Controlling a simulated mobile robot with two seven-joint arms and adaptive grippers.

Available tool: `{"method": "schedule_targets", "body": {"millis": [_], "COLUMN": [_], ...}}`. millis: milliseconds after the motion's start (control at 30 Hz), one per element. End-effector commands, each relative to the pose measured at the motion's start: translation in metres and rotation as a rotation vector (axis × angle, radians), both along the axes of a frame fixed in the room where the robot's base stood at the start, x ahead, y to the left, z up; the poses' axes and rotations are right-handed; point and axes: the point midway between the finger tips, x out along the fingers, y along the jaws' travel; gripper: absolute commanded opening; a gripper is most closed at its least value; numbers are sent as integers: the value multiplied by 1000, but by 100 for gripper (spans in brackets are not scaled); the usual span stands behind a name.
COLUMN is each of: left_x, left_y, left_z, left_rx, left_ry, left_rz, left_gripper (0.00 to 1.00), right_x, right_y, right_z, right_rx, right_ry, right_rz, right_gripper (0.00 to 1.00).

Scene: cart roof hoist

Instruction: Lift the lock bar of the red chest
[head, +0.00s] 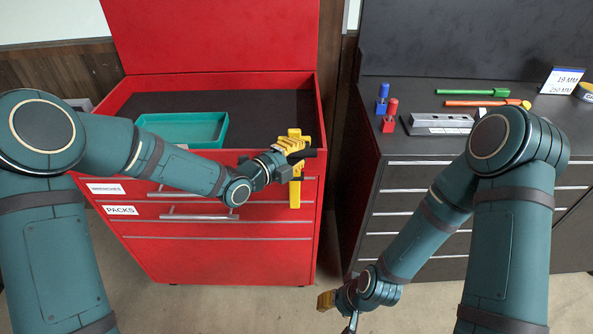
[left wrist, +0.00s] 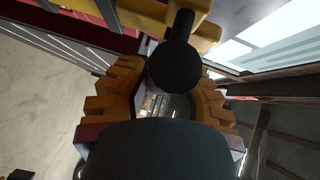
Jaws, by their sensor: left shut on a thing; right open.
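The red chest (head: 215,255) stands on the left with its lid up. Its yellow lock bar (head: 295,190) is upright at the front right edge, and its yellow upper part shows at the top of the left wrist view (left wrist: 205,35). A black round handle (left wrist: 175,65) sticks out from the bar. My left gripper (head: 287,150) is at the bar's upper part, shut on the handle. In the left wrist view its orange fingers (left wrist: 165,98) stand on both sides of the handle; the exact contact is partly hidden. My right gripper (head: 335,303) is open and low, away from the chest.
A teal tray (head: 180,142) lies in the chest top. A dark cabinet (head: 415,210) on the right bears blue and red blocks, a grey metal block (head: 440,123), green and orange tools and a sign (head: 562,80). A narrow gap and open floor separate chest and cabinet.

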Motion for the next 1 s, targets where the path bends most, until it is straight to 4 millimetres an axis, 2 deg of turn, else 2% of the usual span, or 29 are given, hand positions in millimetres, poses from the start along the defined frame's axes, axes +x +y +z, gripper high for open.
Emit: {"method": "schedule_targets", "body": {"millis": [33,100,300,400,600,1000], "left_x": [1,1,1,1,1,1], "left_y": [-1,-1,-1,-1,-1,-1], "left_z": [25,46,100,120,145,155], "left_rx": [-2,-4,-3,-4,-4,-7], "left_ry": [-18,-16,-15,-12,-9,-11], "left_rz": [0,0,1,0,-1,-1], "left_gripper": [0,0,0,0,0,0], "right_x": [0,-1,2,3,6,7], "right_y": [0,0,0,-1,-1,-1], "right_z": [3,6,15,19,25,27], "right_rx": [0,0,-1,-2,-3,-3], "right_ry": [1,2,-5,-8,-13,-15], "right_rz": [0,1,-4,-7,-11,-12], "right_gripper": [47,47,47,47,47,47]}}
